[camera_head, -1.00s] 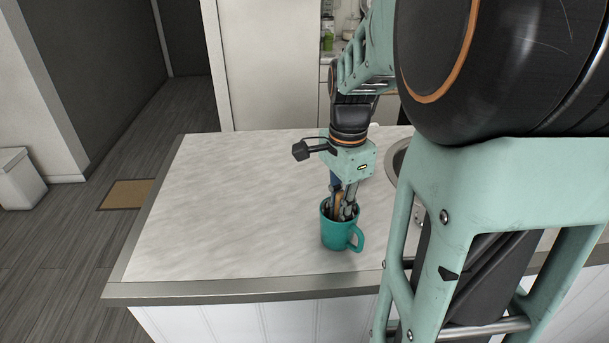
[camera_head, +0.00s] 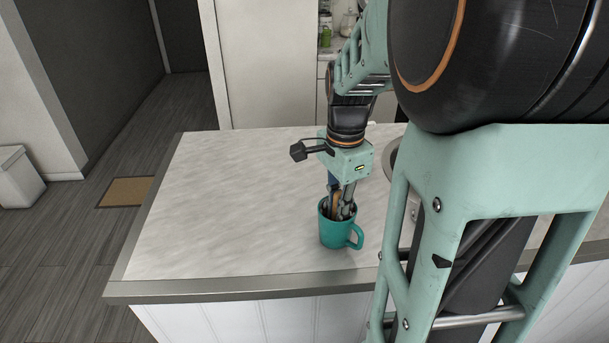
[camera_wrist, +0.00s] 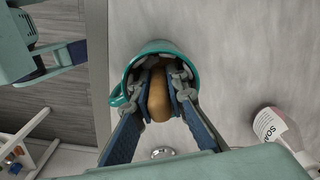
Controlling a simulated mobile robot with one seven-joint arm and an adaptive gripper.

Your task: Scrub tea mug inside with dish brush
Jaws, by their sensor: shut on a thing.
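A teal tea mug (camera_head: 336,232) stands upright near the front edge of the counter, its handle to the right. My gripper (camera_head: 338,211) points down with its fingertips inside the mug's mouth. In the wrist view the gripper (camera_wrist: 160,90) is shut on a tan wooden handle, the dish brush (camera_wrist: 159,100), between its two blue finger pads. The mug's rim (camera_wrist: 153,45) rings the fingers in that view. The brush's head is hidden down in the mug, so I cannot see whether it touches the inside.
The pale marble counter (camera_head: 230,205) is clear to the left of the mug. A sink rim (camera_head: 391,158) lies to the right, partly behind my arm. A soap bottle (camera_wrist: 272,128) shows at the right in the wrist view.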

